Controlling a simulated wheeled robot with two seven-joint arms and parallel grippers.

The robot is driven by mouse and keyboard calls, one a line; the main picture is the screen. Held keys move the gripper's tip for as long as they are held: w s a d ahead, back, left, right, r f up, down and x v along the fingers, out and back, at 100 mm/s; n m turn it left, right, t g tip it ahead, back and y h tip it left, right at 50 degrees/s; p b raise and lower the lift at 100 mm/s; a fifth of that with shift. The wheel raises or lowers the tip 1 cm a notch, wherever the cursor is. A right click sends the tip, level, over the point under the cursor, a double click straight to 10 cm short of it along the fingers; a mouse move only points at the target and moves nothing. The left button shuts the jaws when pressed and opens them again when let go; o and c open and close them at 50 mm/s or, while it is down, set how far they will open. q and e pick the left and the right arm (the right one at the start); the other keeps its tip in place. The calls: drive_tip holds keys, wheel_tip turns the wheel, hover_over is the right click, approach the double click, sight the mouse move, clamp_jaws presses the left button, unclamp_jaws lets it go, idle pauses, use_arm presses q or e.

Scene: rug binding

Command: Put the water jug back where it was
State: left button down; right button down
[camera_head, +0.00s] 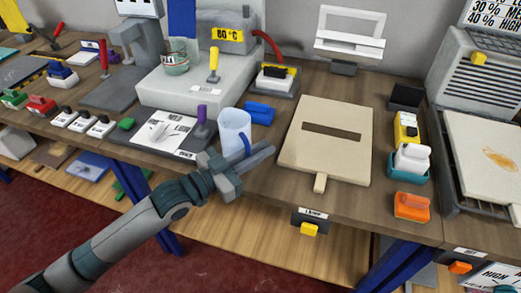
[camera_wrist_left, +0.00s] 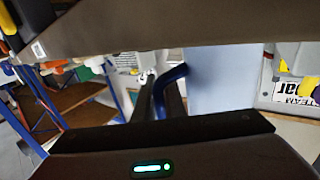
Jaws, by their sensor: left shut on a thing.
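The water jug (camera_head: 234,124) is a pale blue, see-through jug with a dark blue handle. It is upright near the front edge of the bench, just right of the dark mat with a white printed sheet (camera_head: 165,133). My left gripper (camera_head: 255,158) is at the jug's front right side, shut on its handle. In the left wrist view the blue handle (camera_wrist_left: 173,75) shows at the fingers, with the pale jug body (camera_wrist_left: 222,82) right beside it. I cannot tell whether the jug's base touches the bench. My right gripper is not in view.
A blue block (camera_head: 259,113) lies just behind and right of the jug. A purple-handled tool (camera_head: 202,125) stands close on its left. A beige slotted board (camera_head: 325,145) is to the right. A grey machine base (camera_head: 190,92) stands behind. Some bare bench lies between jug and board.

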use_arm(q)
drive_tip(key=shift+f, duration=0.2)
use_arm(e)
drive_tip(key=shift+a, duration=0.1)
use_arm(q)
drive_tip(key=c, duration=1.8)
unclamp_jaws()
